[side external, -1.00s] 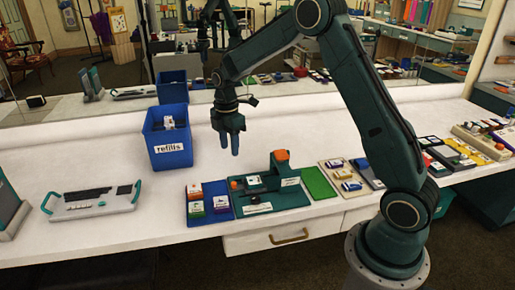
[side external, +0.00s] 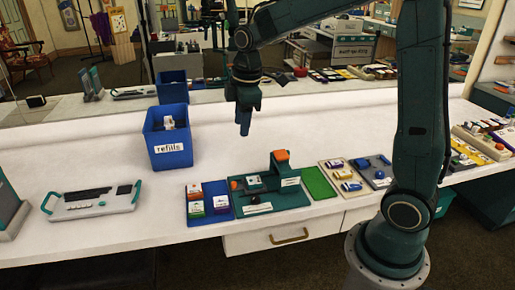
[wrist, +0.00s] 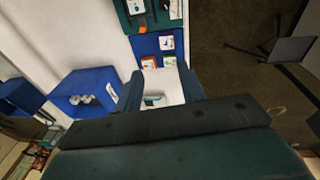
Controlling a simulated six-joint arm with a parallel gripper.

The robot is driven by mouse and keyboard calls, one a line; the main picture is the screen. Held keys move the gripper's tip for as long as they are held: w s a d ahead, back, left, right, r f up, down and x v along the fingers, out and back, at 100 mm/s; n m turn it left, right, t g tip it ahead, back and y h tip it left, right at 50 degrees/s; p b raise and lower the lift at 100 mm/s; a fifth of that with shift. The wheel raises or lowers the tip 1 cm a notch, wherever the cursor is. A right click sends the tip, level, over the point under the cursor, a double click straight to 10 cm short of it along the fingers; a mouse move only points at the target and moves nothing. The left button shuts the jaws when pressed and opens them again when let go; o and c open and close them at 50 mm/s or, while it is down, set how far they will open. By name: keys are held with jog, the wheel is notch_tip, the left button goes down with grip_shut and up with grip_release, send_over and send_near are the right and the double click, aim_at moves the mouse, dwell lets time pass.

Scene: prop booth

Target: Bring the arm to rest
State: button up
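My gripper (side external: 244,122) hangs in the air over the white bench, to the right of the blue refills bin, pointing down. In the wrist view its two fingers (wrist: 160,90) stand apart with bare bench and part of a keyboard-like panel showing between them. It is open and empty. My arm is raised and bent, with its base at the bench's front edge.
The blue refills bin (side external: 169,137) holds some small pieces. A blue tray of small boxes (side external: 208,202), a green fixture (side external: 268,187), a green pad (side external: 318,183) and a white panel (side external: 92,202) stand on the bench. A mirror lies behind.

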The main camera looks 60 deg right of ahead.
jog(key=s+a+r+m+t, duration=0.2)
jog(key=s+m, duration=0.3)
jog(key=s, duration=0.6)
jog(key=s+a+r+m+t, duration=0.1)
jog(key=s+a+r+m, duration=0.2)
jog(key=s, duration=0.8)
jog(key=shift+a+r+m+t, duration=0.15)
jog(key=shift+a+m+t, duration=0.2)
jog(key=shift+m, duration=0.55)
